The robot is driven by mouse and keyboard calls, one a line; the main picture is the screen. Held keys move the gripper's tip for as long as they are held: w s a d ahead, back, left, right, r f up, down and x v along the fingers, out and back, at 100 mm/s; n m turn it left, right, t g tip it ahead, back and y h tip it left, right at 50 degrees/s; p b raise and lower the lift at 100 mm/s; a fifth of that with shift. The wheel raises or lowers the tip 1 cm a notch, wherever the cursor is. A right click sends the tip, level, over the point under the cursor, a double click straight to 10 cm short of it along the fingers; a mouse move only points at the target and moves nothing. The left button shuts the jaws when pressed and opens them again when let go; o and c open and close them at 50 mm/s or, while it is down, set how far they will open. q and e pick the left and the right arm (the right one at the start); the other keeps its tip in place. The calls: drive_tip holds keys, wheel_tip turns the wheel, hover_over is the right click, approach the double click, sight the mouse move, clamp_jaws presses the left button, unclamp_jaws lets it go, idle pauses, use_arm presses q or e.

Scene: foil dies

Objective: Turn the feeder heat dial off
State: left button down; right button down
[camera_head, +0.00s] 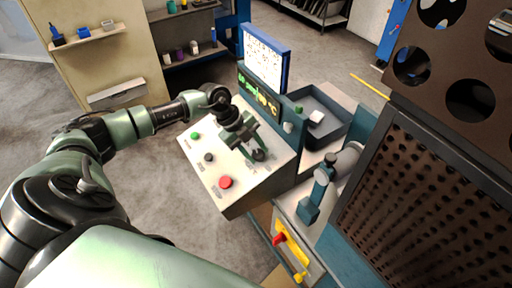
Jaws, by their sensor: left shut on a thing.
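The control panel (205,172) is a pale sloped box in the middle of the head view. My left gripper (257,150) reaches over it from the upper left, with its fingers at the dark heat dial (260,156) near the panel's right side. It is shut on that dial. The fingers partly hide the dial, so I cannot read its pointer. A lit display (258,92) with green and yellow characters stands behind the panel. My right gripper is not in view.
The panel also carries a red button (226,182), a black knob (208,157) and a green button (195,136). A dark tray (338,112) lies behind to the right. A perforated dark guard (430,200) fills the right side. Open floor lies to the left.

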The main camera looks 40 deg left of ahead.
use_arm(q)
drive_tip(key=shift+r+n+t+p, duration=0.1)
drive_tip(key=shift+n+t+p, duration=0.5)
drive_tip(key=shift+n+p, duration=0.95)
drive_tip(key=shift+n, duration=0.25)
drive_tip(key=c, duration=0.9)
unclamp_jaws()
drive_tip(key=shift+s, duration=0.1)
drive_tip(key=b+v, duration=0.2)
drive_tip(key=v, duration=0.5)
drive_tip(key=shift+a+r+b, duration=0.25)
drive_tip(key=shift+b, duration=0.1)
